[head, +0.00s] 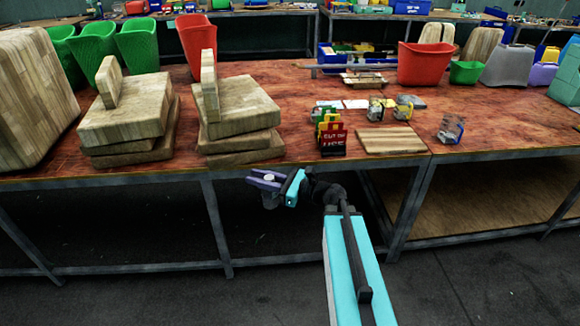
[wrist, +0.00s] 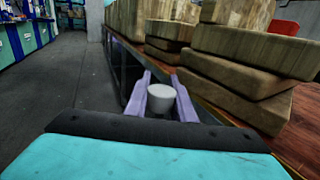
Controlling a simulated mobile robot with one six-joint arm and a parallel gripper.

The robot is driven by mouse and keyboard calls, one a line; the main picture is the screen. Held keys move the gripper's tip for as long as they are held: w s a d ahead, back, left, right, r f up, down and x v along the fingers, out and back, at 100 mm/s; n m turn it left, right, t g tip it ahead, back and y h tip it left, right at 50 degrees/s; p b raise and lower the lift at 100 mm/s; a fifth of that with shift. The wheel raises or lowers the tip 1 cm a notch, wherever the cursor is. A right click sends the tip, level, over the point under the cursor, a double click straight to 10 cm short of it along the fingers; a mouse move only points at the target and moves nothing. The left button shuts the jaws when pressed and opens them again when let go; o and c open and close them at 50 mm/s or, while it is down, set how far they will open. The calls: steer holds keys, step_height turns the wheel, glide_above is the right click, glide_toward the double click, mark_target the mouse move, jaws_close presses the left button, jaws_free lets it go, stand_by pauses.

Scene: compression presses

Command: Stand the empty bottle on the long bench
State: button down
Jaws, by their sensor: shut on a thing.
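My gripper (head: 262,175), with purple fingers, is shut on a small pale round thing, which I take to be the empty bottle (head: 268,178). In the wrist view the bottle (wrist: 160,99) shows as a light grey, round-topped piece between the two fingers (wrist: 165,84); its lower part is hidden. The long bench (head: 290,92) has a worn reddish-brown top and a grey metal frame. My gripper is in front of the bench's near edge and appears lower than its top. In the wrist view the bench edge (wrist: 216,117) runs along the right of the fingers.
Two stacks of wooden blocks (head: 125,112) (head: 238,108) stand at the left front of the bench. Green bins (head: 138,45) and a red bin (head: 425,63) stand farther back.

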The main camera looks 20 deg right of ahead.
steer(key=s+a+n+g+y, duration=0.1)
steer(key=s+a+g, duration=0.1)
steer(key=a, duration=0.4)
steer(key=shift+s+n+y, duration=0.25)
steer(key=shift+n+y, duration=0.15)
